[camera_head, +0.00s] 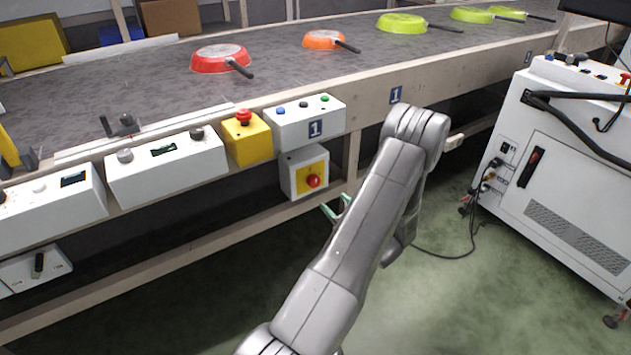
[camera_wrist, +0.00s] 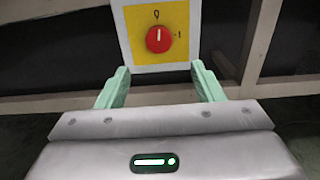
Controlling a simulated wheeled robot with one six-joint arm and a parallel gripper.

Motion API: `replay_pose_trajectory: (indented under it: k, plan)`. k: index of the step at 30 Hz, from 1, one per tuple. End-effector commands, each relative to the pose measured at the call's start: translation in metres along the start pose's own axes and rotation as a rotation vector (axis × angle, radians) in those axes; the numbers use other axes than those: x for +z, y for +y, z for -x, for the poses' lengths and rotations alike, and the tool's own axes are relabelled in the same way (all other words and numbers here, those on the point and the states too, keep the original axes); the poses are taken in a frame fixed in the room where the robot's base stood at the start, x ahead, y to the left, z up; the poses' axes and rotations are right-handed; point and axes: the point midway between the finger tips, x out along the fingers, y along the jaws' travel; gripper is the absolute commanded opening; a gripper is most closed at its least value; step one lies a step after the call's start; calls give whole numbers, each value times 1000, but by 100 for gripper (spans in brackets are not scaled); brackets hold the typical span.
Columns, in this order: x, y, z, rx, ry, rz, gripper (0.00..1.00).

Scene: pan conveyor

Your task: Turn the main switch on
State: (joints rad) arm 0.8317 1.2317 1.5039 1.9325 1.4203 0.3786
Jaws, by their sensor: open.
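The main switch is a red rotary knob (camera_head: 313,181) on a yellow plate (camera_head: 301,184), on a white box under the conveyor's front edge. The wrist view shows the knob (camera_wrist: 158,39) face on, with "0" above it and "1" to its right. The white line on the knob points up to the 0. My gripper (camera_head: 338,208) has green fingers, partly hidden by my arm in the head view. In the wrist view my gripper (camera_wrist: 160,80) is open and empty. Its fingers point toward the switch, one to each side of the knob and short of it.
A yellow box with a red button (camera_head: 244,118) and a white button box (camera_head: 305,122) are mounted above the switch. A wooden post (camera_head: 350,160) stands just right of it. Several pans lie on the conveyor (camera_head: 280,80). A white machine cabinet (camera_head: 560,180) stands at right.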

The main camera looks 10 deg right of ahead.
Motion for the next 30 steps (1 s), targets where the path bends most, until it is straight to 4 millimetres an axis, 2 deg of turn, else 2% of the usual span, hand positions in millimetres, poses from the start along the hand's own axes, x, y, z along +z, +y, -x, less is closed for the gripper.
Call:
replay_pose_trajectory:
  k: [9,15,21,30]
  plan:
    - [-2,1,-69,4,-1,2,61]
    - [-1,1,-101,2,0,2,61]
    - [0,0,-115,0,-1,1,61]
    - [0,0,-117,-1,0,0,59]
